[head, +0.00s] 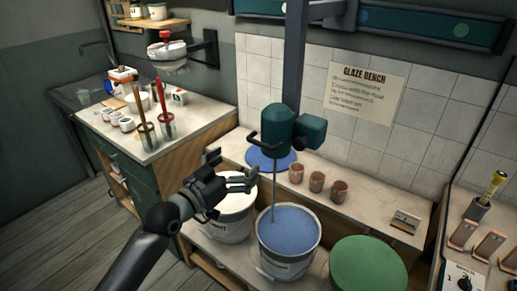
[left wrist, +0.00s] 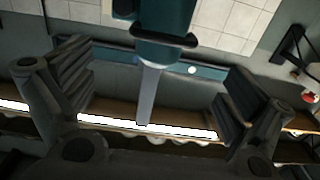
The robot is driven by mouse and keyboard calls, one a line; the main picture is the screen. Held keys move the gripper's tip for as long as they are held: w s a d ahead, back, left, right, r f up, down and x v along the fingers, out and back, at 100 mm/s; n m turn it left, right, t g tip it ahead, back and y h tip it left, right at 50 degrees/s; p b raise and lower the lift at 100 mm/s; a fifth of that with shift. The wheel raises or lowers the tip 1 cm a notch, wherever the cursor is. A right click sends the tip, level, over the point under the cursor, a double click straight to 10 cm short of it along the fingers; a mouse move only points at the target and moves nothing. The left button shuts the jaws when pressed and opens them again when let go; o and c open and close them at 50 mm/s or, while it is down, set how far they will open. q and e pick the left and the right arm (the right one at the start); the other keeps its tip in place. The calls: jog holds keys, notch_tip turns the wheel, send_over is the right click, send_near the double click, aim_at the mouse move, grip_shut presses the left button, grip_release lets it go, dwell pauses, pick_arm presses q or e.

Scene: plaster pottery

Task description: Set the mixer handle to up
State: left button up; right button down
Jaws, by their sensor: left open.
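The teal mixer (head: 278,128) hangs on a dark column (head: 294,60) above a bucket of blue glaze (head: 288,238), its thin shaft reaching into the glaze. A black bar-shaped handle (head: 264,144) sticks out at the mixer's left front. My left gripper (head: 246,180) is open and empty, below and left of the handle and apart from it. In the left wrist view the mixer (left wrist: 165,15) and its black handle (left wrist: 160,37) show at the top, beyond the open fingers (left wrist: 155,95). My right gripper is out of view.
A pale bucket (head: 225,222) stands below my left gripper, and a green lid (head: 368,264) is at right. Several brown cups (head: 317,182) stand on the bench behind. Brushes in pots (head: 165,124) stand on the left counter.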

aim_at(258, 145)
pick_arm(q)
jog(key=x, duration=0.2)
jog(key=p+x, duration=0.1)
jog(key=x, duration=0.2)
jog(key=shift+w+a, duration=0.2)
jog(key=shift+w, duration=0.1)
jog(key=p+x, duration=0.1)
jog(key=x, duration=0.3)
jog(key=shift+d, duration=0.2)
jog(key=shift+x, duration=0.75)
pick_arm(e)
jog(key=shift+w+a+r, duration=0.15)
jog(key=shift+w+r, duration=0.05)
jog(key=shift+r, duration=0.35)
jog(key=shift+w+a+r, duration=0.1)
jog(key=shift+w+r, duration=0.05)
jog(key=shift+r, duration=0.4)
pick_arm(q)
jog(key=shift+f, duration=0.1)
jog(key=c, duration=1.2)
jog(key=shift+w, duration=0.1)
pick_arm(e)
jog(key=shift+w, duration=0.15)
